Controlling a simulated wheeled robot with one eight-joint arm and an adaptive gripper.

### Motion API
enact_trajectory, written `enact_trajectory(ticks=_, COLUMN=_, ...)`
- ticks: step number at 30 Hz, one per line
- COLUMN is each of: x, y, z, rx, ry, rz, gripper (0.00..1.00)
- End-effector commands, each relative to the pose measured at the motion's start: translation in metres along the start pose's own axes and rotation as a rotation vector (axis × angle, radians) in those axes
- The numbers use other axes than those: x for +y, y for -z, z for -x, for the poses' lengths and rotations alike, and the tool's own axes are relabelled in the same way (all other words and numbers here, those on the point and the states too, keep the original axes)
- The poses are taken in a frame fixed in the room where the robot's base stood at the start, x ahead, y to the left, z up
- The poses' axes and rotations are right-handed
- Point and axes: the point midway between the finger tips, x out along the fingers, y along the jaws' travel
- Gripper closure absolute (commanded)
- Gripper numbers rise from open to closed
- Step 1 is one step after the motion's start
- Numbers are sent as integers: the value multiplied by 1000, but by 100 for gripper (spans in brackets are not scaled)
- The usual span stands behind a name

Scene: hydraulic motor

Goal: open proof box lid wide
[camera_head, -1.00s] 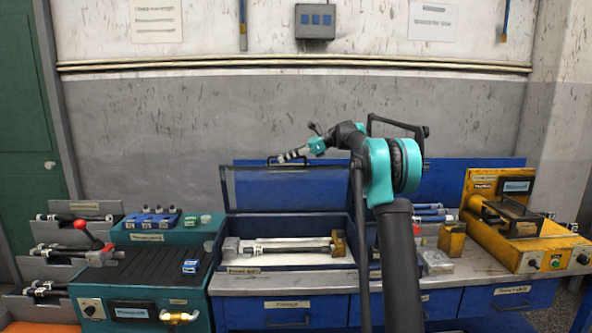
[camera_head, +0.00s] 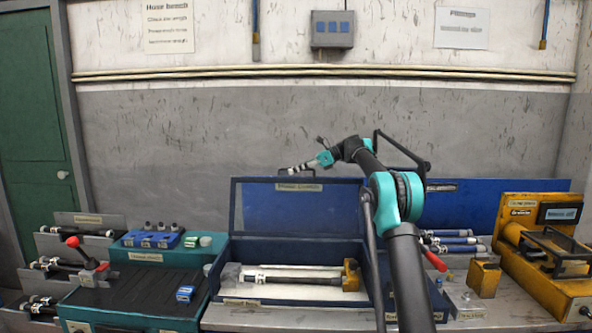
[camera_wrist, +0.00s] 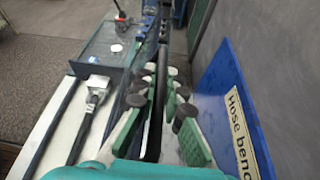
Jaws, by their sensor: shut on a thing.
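The proof box (camera_head: 238,295) stands on the bench, with a hose assembly (camera_head: 295,279) lying inside it. Its blue-framed lid (camera_head: 305,212) is raised, standing roughly upright at the back of the box. My gripper (camera_head: 291,170) is at the handle on the lid's top edge. In the wrist view my gripper (camera_wrist: 157,95) has its green fingers on either side of a dark bar, shut on the lid handle (camera_wrist: 161,75). The hose assembly also shows there in the box (camera_wrist: 92,105). The exact contact is partly hidden by the fingers.
A teal unit with a black top (camera_head: 135,290) stands left of the box. A yellow machine (camera_head: 545,255) and a small yellow block (camera_head: 484,278) are at the right. A blue board labelled "Hose bench" (camera_wrist: 235,105) stands close beside the fingers.

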Motion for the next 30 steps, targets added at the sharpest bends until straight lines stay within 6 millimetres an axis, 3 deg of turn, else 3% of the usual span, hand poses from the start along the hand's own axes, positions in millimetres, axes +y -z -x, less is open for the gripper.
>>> enact_trajectory(ticks=13, x=-1, y=1, z=1, rx=-2, ry=3, rz=0, gripper=100)
enact_trajectory(ticks=14, x=-1, y=1, z=1, rx=-2, ry=3, rz=0, gripper=88)
enact_trajectory(ticks=18, x=-1, y=1, z=1, rx=-1, ry=2, rz=0, gripper=71)
enact_trajectory(ticks=30, x=-1, y=1, z=7, rx=-1, ry=2, rz=0, gripper=69)
